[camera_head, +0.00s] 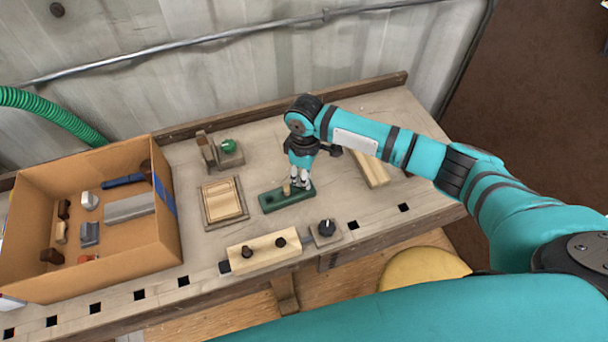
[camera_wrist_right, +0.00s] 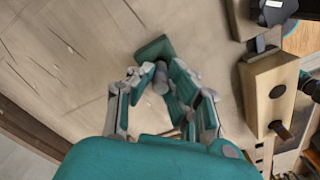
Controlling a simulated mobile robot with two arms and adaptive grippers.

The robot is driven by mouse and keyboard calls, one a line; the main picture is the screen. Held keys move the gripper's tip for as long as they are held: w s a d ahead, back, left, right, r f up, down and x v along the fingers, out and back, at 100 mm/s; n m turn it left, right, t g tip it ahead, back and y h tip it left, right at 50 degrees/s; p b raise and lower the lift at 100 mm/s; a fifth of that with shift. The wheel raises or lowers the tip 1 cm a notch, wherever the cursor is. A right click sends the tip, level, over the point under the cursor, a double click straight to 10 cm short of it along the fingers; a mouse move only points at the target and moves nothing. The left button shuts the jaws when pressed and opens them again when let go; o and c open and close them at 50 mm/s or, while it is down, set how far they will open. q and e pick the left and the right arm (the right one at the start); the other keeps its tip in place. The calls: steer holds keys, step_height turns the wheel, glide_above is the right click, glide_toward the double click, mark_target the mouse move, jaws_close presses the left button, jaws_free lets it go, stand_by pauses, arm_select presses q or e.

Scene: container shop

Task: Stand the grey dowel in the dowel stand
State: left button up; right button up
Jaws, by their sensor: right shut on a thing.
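The dowel stand, a dark green block (camera_head: 271,203), lies on the workbench in the middle of the head view; its end shows beyond the fingers in the right wrist view (camera_wrist_right: 154,48). My right gripper (camera_head: 300,187) is over the right part of the stand, pointing down. In the wrist view, its fingers (camera_wrist_right: 160,82) are closed on the grey dowel (camera_wrist_right: 160,88), of which a short piece shows. I cannot tell whether the dowel's lower end is in a hole. A small tan peg (camera_head: 286,189) shows beside the fingers at the stand. My left gripper is not in view.
A cardboard box (camera_head: 105,272) with tools stands at the left. A wooden frame (camera_head: 224,201) and a holder with a green ball (camera_head: 228,147) lie left of the stand. A wooden vise jaw (camera_head: 263,250) and black knob (camera_head: 326,228) are at the bench's front edge.

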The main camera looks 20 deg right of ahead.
steer(key=shift+f, duration=0.8)
stand_by(0.4)
steer(key=o, duration=0.8)
steer(key=shift+o, duration=0.2)
step_height(320, 180, up, 7)
steer(key=p, duration=0.7)
steer(key=shift+p, duration=0.4)
